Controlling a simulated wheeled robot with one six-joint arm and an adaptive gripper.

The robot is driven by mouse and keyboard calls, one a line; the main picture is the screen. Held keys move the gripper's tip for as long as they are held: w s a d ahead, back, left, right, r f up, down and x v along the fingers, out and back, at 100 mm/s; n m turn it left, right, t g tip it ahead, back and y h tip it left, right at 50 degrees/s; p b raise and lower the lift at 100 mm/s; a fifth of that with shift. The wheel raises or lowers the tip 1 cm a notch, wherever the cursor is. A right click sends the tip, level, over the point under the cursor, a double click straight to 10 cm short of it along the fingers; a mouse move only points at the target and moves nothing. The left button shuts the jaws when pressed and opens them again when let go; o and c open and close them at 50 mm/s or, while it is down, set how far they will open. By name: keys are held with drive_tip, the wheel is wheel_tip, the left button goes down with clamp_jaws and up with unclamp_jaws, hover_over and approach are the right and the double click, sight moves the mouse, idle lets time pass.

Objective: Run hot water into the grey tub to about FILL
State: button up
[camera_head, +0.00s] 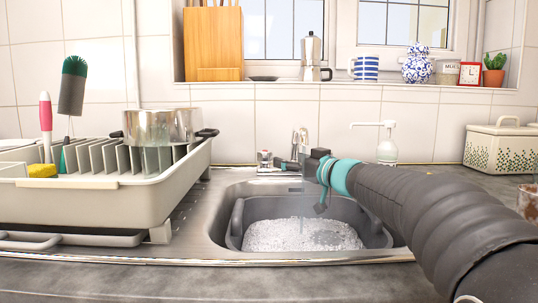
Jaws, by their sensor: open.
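The grey tub (236,232) sits inside the steel sink basin. White suds or foamy water (300,236) cover its inside, and a thin stream of water falls into it. The tub's FILL mark cannot be made out. The tap (300,140) stands behind the sink, partly hidden by my gripper. A tap handle with a red mark (264,157) stands to its left. My gripper (296,166) is open at the back of the sink, just right of that handle. Contact with the handle cannot be told. My arm comes in from the right, over the tub's right side.
A dish rack (90,205) with a steel pot (162,127) stands left of the sink. A soap dispenser (387,146) stands behind my arm. A patterned bread bin (502,146) is at the right. The windowsill above holds a moka pot (311,58) and other small items.

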sight(270, 154)
drive_tip(key=x, duration=1)
drive_tip(key=shift+w+a, duration=0.15)
drive_tip(key=shift+a, duration=0.1)
drive_tip(key=c, duration=1.2)
